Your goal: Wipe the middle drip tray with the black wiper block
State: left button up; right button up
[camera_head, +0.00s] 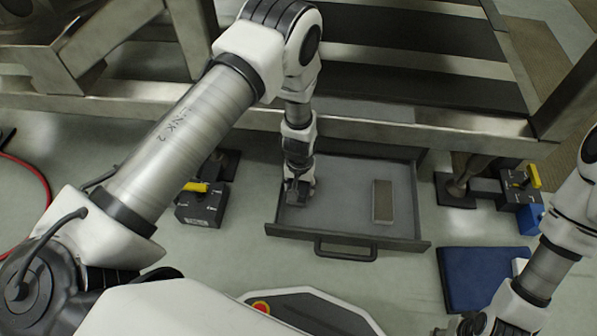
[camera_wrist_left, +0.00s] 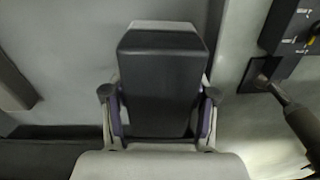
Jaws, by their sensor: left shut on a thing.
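The drip tray (camera_head: 340,190) is pulled out like a drawer from under the bench. It has a grey floor, dark walls and a front handle. My left gripper (camera_head: 297,192) is inside it, in its left part, pointing down. In the left wrist view the gripper (camera_wrist_left: 160,97) is shut on the black wiper block (camera_wrist_left: 160,70), with one finger on each side. I cannot tell whether the block's underside touches the tray floor. My right gripper (camera_head: 470,324) shows only partly at the bottom right edge, away from the tray; its jaws are unclear.
A flat grey-beige bar (camera_head: 383,202) lies in the tray's right part. A dark box with a yellow lever (camera_head: 201,205) stands left of the tray, and a similar one (camera_head: 518,187) stands right. A blue mat (camera_head: 478,275) lies on the floor at right. A metal bench beam (camera_head: 430,132) crosses behind.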

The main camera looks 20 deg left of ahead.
pick_arm(q)
jog(key=shift+r+p, duration=2.1)
jog(key=shift+r, duration=0.5)
